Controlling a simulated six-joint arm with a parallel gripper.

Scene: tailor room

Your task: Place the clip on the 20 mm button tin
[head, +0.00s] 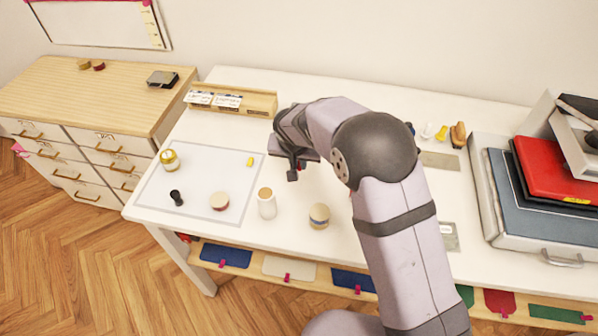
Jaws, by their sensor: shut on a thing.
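My gripper (296,172) is above the white table, just right of the pale mat and behind the white cylinder. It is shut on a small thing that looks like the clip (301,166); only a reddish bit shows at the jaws. Several round tins or pots stand below it.
A white cylinder with a tan top (267,207) stands at the mat's right edge. A dark small object (177,198) and a yellow piece (250,161) lie on the mat (205,161). A wooden rack (262,103) is behind. An open case (530,205) fills the right.

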